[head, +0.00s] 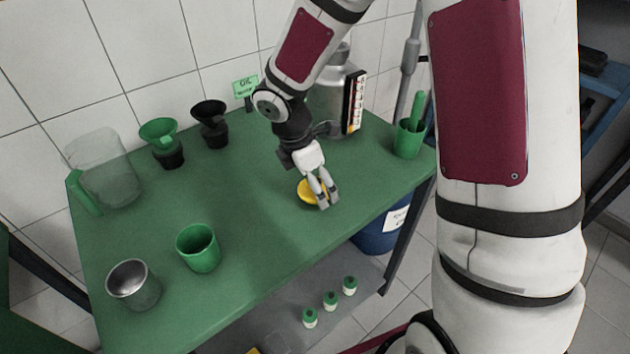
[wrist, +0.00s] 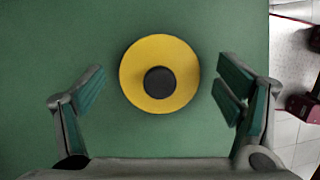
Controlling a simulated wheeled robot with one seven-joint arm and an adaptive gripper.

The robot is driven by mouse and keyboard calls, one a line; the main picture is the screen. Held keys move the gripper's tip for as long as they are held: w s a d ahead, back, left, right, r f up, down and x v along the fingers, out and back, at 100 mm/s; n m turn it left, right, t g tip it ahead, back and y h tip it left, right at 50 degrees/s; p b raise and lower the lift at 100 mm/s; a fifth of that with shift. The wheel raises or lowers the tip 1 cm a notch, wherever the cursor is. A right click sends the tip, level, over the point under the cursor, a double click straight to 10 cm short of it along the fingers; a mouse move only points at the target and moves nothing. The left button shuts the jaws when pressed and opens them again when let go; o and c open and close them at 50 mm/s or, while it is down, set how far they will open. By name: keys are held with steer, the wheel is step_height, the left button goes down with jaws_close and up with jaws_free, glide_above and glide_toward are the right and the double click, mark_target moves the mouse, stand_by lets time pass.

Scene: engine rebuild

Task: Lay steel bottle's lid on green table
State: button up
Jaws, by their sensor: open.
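A round yellow lid with a black knob (head: 308,191) lies flat on the green table (head: 258,223), toward its right front edge. In the wrist view the lid (wrist: 160,74) is centred on the green surface, ahead of the fingertips. My gripper (head: 326,200) is low over the table beside the lid and partly covers it. A large steel vessel (head: 335,97), likely the steel bottle, stands at the back, partly hidden by my arm.
A clear jug (head: 105,170), green funnel (head: 160,140), black funnel (head: 211,122) and OIL sign (head: 245,86) stand along the back. A green cup (head: 198,249) and steel cup (head: 134,284) are front left. A green holder (head: 408,139) stands right. The middle is clear.

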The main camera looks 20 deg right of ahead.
mark_target(303, 194)
steer(key=p+v, duration=0.2)
steer(key=v, duration=1)
steer(key=s+d+r+m+t, duration=0.1)
steer(key=s+d+r+m, duration=0.3)
steer(key=s+r+m, duration=0.7)
steer(key=s+m+t+y, duration=0.2)
steer(key=s+m, duration=0.6)
steer(key=s, duration=0.5)
steer(key=shift+s+a+y, duration=0.2)
steer(key=shift+s+y, duration=0.2)
steer(key=shift+y, duration=0.2)
steer(key=shift+f, duration=0.1)
